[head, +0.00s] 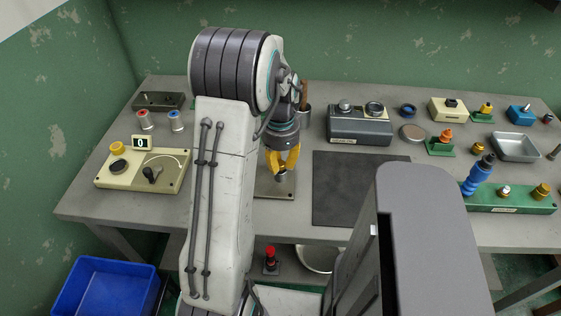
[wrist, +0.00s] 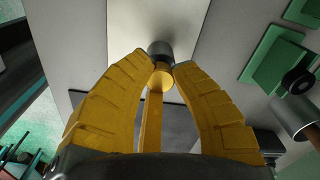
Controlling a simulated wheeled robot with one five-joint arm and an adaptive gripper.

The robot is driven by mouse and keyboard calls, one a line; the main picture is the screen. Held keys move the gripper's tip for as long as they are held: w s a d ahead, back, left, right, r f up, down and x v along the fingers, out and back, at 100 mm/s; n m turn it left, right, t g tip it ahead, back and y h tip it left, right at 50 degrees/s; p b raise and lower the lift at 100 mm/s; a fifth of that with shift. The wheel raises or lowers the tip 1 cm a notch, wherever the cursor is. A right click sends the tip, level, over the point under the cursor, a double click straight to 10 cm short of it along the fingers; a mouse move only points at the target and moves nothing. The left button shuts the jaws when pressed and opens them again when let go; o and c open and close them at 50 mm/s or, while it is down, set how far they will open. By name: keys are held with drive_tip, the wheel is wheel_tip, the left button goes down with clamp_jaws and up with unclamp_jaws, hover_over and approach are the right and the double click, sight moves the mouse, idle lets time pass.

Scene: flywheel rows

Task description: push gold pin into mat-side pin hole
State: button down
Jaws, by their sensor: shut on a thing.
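My gripper (head: 282,165) has yellow fingers pointing down over a pale plate (head: 262,191) left of the dark mat (head: 335,188). In the wrist view the fingertips (wrist: 161,72) are closed around a round gold end, which I take as the gold pin (wrist: 161,80). A grey cylinder (wrist: 160,50) shows just beyond it, against the pale plate (wrist: 186,20). The cylinder also shows below the fingertips in the head view (head: 282,177). Whether it is part of the pin or of the plate, I cannot tell. The mat-side pin hole is not clearly visible.
A cream control box (head: 145,172) with a dial stands at the left. A grey box (head: 360,128) stands behind the mat. A green rack (head: 510,205) with a blue-handled tool (head: 478,176) is at the right. A blue bin (head: 105,290) is on the floor.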

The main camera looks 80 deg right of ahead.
sight(281, 163)
drive_tip(key=shift+f+b, duration=0.35)
drive_tip(key=shift+f, duration=0.15)
drive_tip(key=c, duration=1.1)
unclamp_jaws()
wheel_tip(281, 163, up, 12)
drive_tip(key=shift+a, duration=0.1)
